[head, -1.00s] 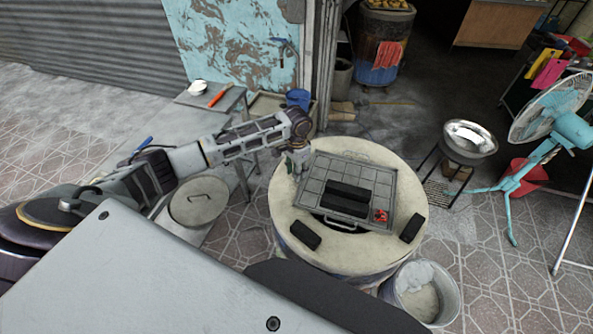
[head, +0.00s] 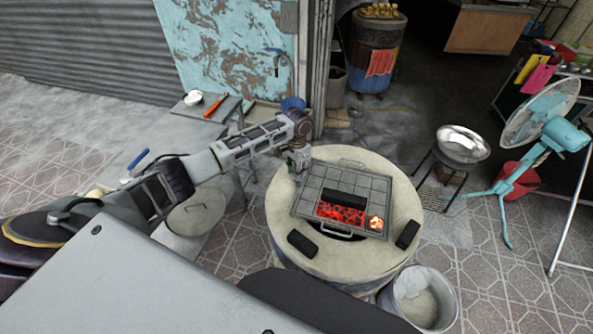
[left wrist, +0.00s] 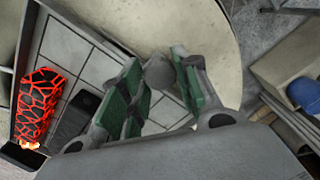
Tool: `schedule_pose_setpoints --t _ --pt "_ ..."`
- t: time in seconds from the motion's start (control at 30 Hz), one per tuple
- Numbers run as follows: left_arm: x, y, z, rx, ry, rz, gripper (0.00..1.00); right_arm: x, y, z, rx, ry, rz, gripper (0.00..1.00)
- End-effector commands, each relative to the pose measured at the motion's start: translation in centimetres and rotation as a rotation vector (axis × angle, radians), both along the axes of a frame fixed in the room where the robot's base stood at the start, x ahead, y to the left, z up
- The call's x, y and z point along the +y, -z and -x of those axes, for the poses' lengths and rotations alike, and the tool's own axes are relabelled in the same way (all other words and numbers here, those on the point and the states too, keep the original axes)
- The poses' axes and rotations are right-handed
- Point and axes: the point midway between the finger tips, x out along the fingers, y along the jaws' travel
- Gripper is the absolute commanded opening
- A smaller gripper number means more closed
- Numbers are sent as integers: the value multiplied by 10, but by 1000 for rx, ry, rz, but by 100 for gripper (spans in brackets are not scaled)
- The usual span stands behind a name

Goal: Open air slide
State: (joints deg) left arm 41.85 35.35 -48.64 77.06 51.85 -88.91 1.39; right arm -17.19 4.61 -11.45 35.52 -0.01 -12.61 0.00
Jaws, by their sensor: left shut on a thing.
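The barrel oven (head: 400,195) has a round pale top with a grey gridded metal tray (head: 318,178) lying on it. My left gripper (head: 298,162) is at the left edge of the tray. In the left wrist view, its green-padded fingers (left wrist: 160,85) are shut on a grey rounded knob (left wrist: 160,71), beside the tray's grid. I cannot tell whether this knob belongs to the air slide; no slide shows clearly. A red glowing charcoal block (head: 340,213) lies on the tray in front of a black block (head: 346,197). My right gripper is not in view.
A small flame (head: 376,222) burns at the tray's front right corner. Black blocks lie on the oven top at front left (head: 302,243) and right (head: 407,235). A bucket (head: 425,295) stands close in front right. A table (head: 215,150) stands to the left.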

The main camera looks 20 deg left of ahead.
Motion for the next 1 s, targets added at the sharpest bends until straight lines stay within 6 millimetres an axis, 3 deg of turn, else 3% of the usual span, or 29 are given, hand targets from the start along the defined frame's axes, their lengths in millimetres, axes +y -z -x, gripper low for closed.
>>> schedule_pose_setpoints --t 0.07,0.1,0.23,0.67,1.0 --pt "1 -2 -2 -8 -2 0 0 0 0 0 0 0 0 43" --pt "1 -2 -2 -8 -2 0 37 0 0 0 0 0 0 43" --pt "1 -2 -2 -6 -2 1 53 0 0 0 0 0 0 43" --pt "0 -3 -1 -3 -1 0 55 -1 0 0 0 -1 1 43" --pt "1 -32 -1 -4 -2 0 55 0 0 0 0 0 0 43"
